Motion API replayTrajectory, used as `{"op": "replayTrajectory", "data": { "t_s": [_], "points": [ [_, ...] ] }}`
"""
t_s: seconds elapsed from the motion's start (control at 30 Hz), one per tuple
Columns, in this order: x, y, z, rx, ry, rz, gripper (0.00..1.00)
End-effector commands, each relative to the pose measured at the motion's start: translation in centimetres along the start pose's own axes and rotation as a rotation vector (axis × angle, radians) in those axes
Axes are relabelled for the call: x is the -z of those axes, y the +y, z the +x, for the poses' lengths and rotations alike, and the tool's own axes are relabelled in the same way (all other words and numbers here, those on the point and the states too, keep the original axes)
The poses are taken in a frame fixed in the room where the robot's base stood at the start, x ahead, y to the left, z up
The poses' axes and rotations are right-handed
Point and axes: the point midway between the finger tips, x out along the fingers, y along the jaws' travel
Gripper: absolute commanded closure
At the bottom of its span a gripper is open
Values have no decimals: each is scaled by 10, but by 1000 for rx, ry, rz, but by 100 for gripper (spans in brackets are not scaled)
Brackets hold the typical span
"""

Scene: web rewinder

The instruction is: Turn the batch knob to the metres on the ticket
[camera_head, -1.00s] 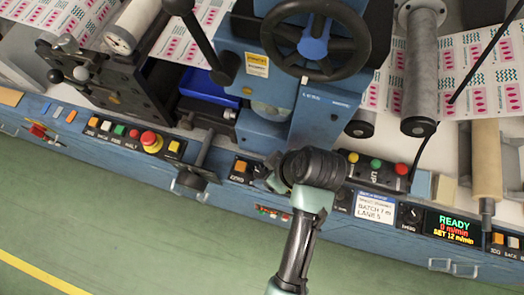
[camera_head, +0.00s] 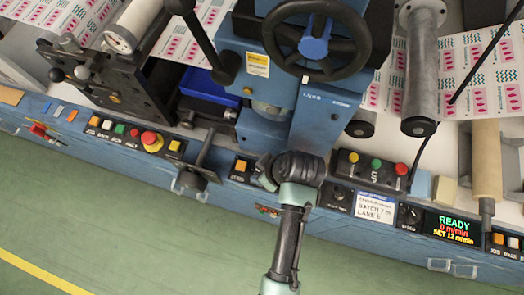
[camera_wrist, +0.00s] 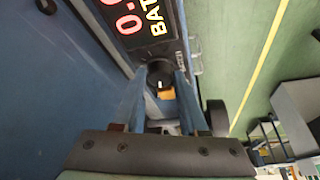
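The ticket (camera_head: 375,207) on the front panel reads "BATCH 7 m" and "LANE 5", the digit being small. In the wrist view a dark round knob (camera_wrist: 159,72) with a white mark sits beside a display (camera_wrist: 145,20) with red "0." and yellow "BAT", both cut off. My gripper (camera_wrist: 163,82) has its two blue-grey fingers apart, one on each side of the knob. I cannot tell whether they touch it. In the head view my wrist hides the knob and most of my gripper (camera_head: 264,174).
An orange button (camera_head: 240,166) is just left of my gripper. A box with yellow, green and red buttons (camera_head: 375,165) stands right of my wrist. A speed knob (camera_head: 409,214) and a READY display (camera_head: 453,227) are farther right. The green floor in front is clear.

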Motion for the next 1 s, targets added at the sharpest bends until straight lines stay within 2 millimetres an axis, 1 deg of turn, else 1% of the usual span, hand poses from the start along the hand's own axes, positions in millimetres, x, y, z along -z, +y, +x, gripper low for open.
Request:
{"op": "replayTrajectory", "data": {
  "t_s": [0.03, 0.1, 0.37, 0.57, 0.77, 1.0],
  "points": [
    [0, 0, 0, 0, 0, 0, 88],
    [0, 0, 0, 0, 0, 0, 100],
    [0, 0, -1, -3, 0, 9, 100],
    [0, -1, -2, -26, -1, 67, 100],
    [1, -3, -3, -77, -2, 192, 100],
    [2, -4, -4, -163, 0, 397, 100]
  ]
}}
